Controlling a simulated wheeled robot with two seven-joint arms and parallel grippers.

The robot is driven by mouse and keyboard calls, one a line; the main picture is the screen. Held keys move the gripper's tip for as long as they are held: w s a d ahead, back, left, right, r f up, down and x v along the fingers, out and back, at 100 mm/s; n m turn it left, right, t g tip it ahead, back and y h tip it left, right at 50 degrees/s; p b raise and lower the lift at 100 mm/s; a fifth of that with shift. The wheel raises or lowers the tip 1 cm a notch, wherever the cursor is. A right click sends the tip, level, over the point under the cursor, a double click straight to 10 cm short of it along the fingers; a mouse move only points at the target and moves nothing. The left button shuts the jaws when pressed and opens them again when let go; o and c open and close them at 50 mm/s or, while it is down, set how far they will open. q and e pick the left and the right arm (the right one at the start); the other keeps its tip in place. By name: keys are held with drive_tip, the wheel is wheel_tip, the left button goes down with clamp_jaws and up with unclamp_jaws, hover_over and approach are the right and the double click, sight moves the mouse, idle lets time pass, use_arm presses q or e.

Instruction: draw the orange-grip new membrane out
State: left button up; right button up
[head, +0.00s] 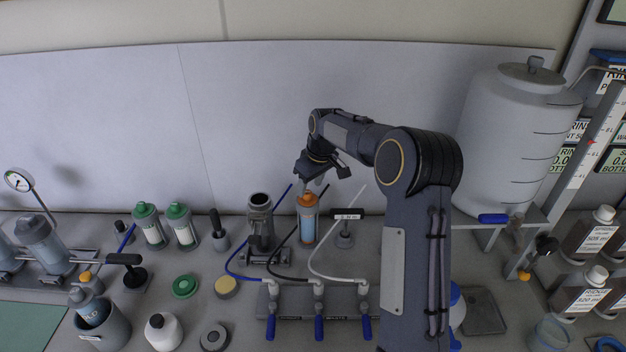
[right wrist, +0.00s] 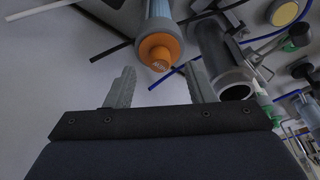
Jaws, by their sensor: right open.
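The new membrane with the orange grip (head: 307,202) stands upright in a clear, bluish tube (head: 307,228) near the middle of the bench. In the right wrist view the orange grip (right wrist: 160,52) lies just beyond the fingertips, roughly between them. My right gripper (head: 323,178) is above the orange grip in the head view. Its two fingers (right wrist: 157,82) are spread in the right wrist view with nothing between them, and the grip looks apart from both. My left gripper is not in view.
A dark open cylinder on a stand (head: 260,222) is close on the left, also seen in the right wrist view (right wrist: 228,65). Blue, black and white hoses run to a valve manifold (head: 319,295) in front. A small labelled stand (head: 345,226) is close on the right. Green-capped tubes (head: 180,228) stand further left.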

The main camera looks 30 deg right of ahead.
sight(308, 192)
drive_tip(key=b+x, duration=0.1)
drive_tip(key=x, duration=0.2)
drive_tip(key=shift+w+f, duration=0.1)
drive_tip(key=shift+f, duration=0.1)
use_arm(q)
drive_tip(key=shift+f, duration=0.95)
use_arm(e)
clamp_jaws()
drive_tip(key=c, duration=0.6)
unclamp_jaws()
drive_tip(key=shift+c, duration=0.2)
clamp_jaws()
drive_tip(key=shift+r, duration=0.1)
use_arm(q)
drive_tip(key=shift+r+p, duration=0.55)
use_arm(e)
drive_tip(key=shift+r, duration=0.7)
